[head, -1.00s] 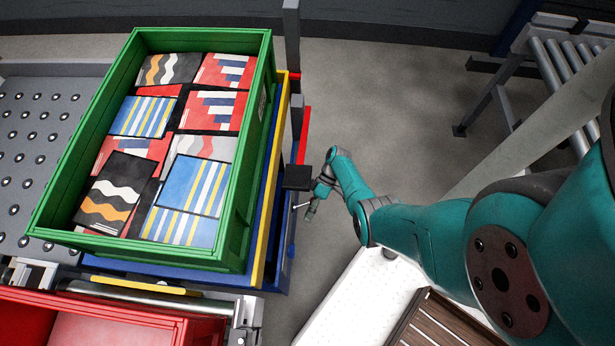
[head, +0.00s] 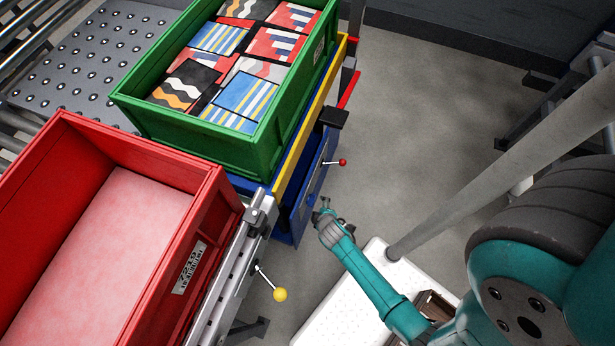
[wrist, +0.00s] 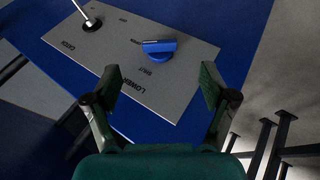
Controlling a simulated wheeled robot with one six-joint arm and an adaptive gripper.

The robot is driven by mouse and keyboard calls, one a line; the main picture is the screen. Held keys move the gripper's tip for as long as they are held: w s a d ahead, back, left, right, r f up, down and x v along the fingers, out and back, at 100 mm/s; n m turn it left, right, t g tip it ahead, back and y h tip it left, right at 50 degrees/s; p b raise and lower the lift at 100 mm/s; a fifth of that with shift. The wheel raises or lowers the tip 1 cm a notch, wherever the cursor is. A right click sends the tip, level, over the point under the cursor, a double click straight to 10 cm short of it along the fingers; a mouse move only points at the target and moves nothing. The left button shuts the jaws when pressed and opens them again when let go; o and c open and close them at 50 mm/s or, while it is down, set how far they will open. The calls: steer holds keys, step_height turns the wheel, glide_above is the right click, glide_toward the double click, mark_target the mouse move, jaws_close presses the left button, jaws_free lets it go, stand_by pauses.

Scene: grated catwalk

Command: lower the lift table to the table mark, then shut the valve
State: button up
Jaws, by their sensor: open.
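The lift table (head: 304,200), blue with a yellow edge, bears a green crate (head: 190,142) of patterned boxes. A red-balled lever (head: 343,162) sticks out from its blue side. In the wrist view a grey panel (wrist: 190,88) on blue carries a blue knob (wrist: 158,46), apparently the valve handle, and a metal lever (wrist: 92,24) near the word CATCH. LOWER is printed below the knob. My gripper (head: 322,207) is beside the blue side; in the wrist view its open, empty fingers (wrist: 160,88) frame the panel's lower part, apart from the knob. I cannot make out the table mark.
A red crate (head: 205,195) stands on a roller conveyor at the left, with a yellow-balled lever (head: 280,295) below it. A black block (head: 333,117) sits by the table's right edge. A grey post (head: 500,180) crosses at right. Grey floor (head: 420,120) behind is clear.

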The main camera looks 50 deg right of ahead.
mark_target(313, 201)
steer(key=x, duration=0.6)
steer(key=w+x, duration=0.1)
steer(key=x, duration=0.2)
steer(key=shift+w+a+f, duration=0.1)
steer(key=shift+w, duration=0.1)
steer(key=shift+c, duration=0.2)
steer(key=c, duration=1.1)
